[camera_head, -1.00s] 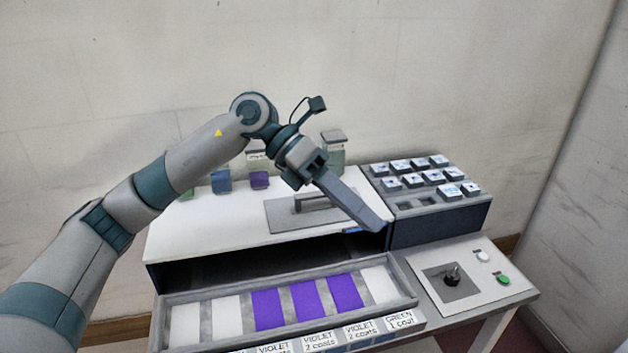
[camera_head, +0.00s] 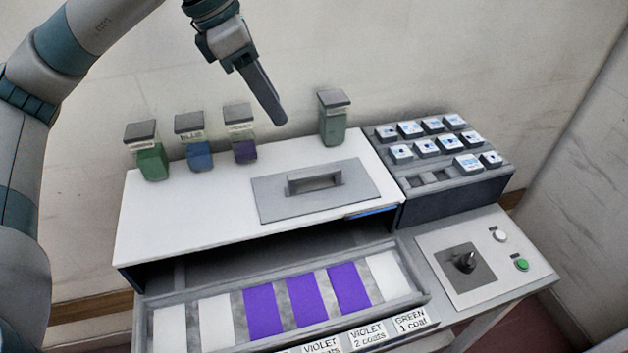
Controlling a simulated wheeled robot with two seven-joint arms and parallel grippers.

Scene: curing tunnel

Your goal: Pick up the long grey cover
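A grey rectangular plate (camera_head: 265,204) with a raised bar handle (camera_head: 314,178) on top lies flat on the white top of the tunnel; I take it for the long grey cover. My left gripper (camera_head: 281,121) is in the air above and behind the plate, near the wall in the picture, well apart from the handle. Its long grey fingers point down to the right and show as one bar, so I cannot tell if they are open or shut. Nothing separate shows in them. My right gripper is not in view.
Green (camera_head: 152,162), blue (camera_head: 199,154) and violet (camera_head: 244,150) jars stand along the back of the white top (camera_head: 180,215), with another jar (camera_head: 333,128) further right. A dark box of labelled blocks (camera_head: 455,193) and a lever panel (camera_head: 450,290) stand right. A tray of violet and white strips (camera_head: 375,326) is in front.

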